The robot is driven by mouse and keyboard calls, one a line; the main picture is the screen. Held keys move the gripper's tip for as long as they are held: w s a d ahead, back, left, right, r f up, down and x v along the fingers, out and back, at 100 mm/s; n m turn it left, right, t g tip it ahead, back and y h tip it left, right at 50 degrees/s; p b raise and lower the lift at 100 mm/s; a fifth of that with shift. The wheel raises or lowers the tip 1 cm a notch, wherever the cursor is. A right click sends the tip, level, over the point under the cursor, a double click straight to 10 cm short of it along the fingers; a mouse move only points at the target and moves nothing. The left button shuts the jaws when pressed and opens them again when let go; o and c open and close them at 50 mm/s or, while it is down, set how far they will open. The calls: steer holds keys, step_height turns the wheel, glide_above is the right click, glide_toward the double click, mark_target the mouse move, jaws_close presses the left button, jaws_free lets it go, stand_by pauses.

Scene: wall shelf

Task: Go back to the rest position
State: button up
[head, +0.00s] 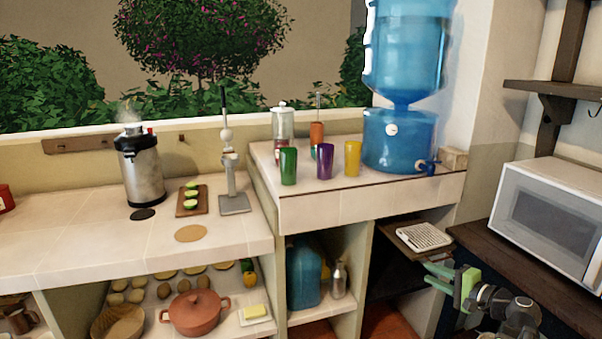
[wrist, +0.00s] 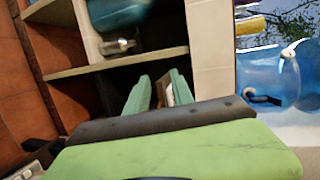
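My gripper (head: 429,274) has green fingers and is at the lower right of the head view, in front of the dark lower shelf opening and below the white slotted tray. Its fingers point left and stand apart. In the wrist view my gripper (wrist: 161,78) shows two green fingers with a gap between them. A small pale patch shows in the gap, and I cannot tell what it is. I see nothing clamped between the fingers.
The white microwave (head: 550,215) stands on a dark counter (head: 520,270) close to the right of my arm. The tiled counter (head: 370,200) carries green, purple and yellow cups and a blue water dispenser (head: 400,140). A blue jug (head: 303,275) stands on the shelf below.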

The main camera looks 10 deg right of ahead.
steer(key=w+a+f+n+g+y, duration=0.1)
steer(key=w+a+f+n+g, duration=0.15)
steer(key=a, duration=0.75)
steer(key=w+a+f+n+g+y, duration=0.1)
steer(key=a+f+n+g, duration=0.15)
steer(key=a, duration=0.65)
steer(key=w+a+f+n+g+y, duration=0.1)
steer(key=w+a+f+n+g, duration=0.15)
steer(key=a, duration=0.75)
steer(key=s+a+f+n+g+h, duration=0.55)
steer(key=s+a+f, duration=0.25)
steer(key=a+f, duration=0.2)
steer(key=s+d+f+g+h, duration=0.1)
steer(key=s+d+h, duration=0.15)
steer(key=d, duration=0.45)
step_height(320, 180, up, 19)
steer(key=p, duration=1.9)
steer(key=shift+s+d+n+h, duration=0.15)
steer(key=shift+d+n+h, duration=0.15)
steer(key=shift+h, duration=0.1)
steer(key=shift+f, duration=0.1)
